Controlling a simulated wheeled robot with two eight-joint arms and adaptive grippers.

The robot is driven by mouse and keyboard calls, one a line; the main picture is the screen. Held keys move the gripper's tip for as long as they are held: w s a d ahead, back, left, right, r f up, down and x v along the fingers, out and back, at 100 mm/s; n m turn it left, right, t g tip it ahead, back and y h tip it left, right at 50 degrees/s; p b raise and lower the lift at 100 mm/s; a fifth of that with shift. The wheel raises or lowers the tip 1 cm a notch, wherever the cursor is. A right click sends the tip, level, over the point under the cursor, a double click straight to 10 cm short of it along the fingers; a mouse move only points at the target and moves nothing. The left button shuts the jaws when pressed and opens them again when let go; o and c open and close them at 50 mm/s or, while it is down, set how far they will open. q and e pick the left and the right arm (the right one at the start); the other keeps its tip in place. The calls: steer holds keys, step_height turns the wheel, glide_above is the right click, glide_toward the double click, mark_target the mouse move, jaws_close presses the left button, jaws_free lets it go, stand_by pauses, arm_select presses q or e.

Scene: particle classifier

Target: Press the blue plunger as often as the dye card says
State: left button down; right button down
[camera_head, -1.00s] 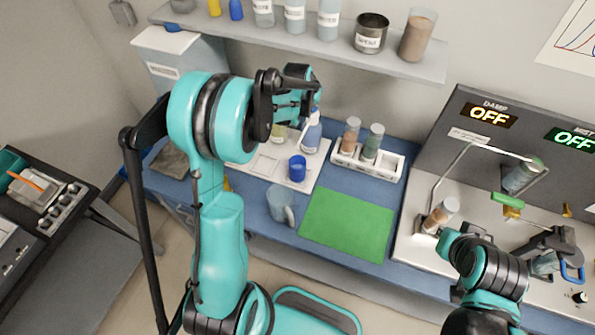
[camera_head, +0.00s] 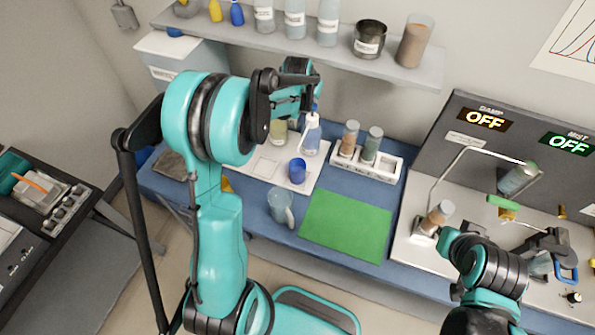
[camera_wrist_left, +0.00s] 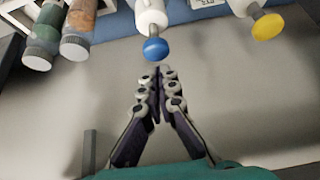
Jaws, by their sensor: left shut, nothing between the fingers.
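The blue plunger (camera_wrist_left: 155,48) is a round blue cap on a white dispenser neck in the left wrist view. My left gripper (camera_wrist_left: 158,76) is shut and empty, its tips close to the cap in that picture; I cannot tell whether they touch. A yellow plunger (camera_wrist_left: 267,26) sits to the right. In the head view, my left gripper (camera_head: 306,100) is above the dispensers, partly hiding the white-necked bottle (camera_head: 312,138). My right arm's end (camera_head: 470,245) is by the grey machine; its fingers are unclear. I cannot identify a readable dye card.
Two vials stand in a white rack (camera_head: 388,167). A shelf (camera_head: 290,42) with bottles hangs behind. The machine panel (camera_head: 435,145) shows two OFF signs.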

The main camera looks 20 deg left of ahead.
mark_target(313, 105)
arm_select(q)
steer(key=shift+f, duration=0.25)
stand_by(0.4)
steer(key=shift+f+b, duration=1.55)
steer(key=shift+f, duration=0.15)
steer(key=shift+r, duration=0.1)
steer(key=shift+r+p, duration=1.2)
steer(key=shift+r, duration=0.65)
steer(key=shift+f, duration=0.2)
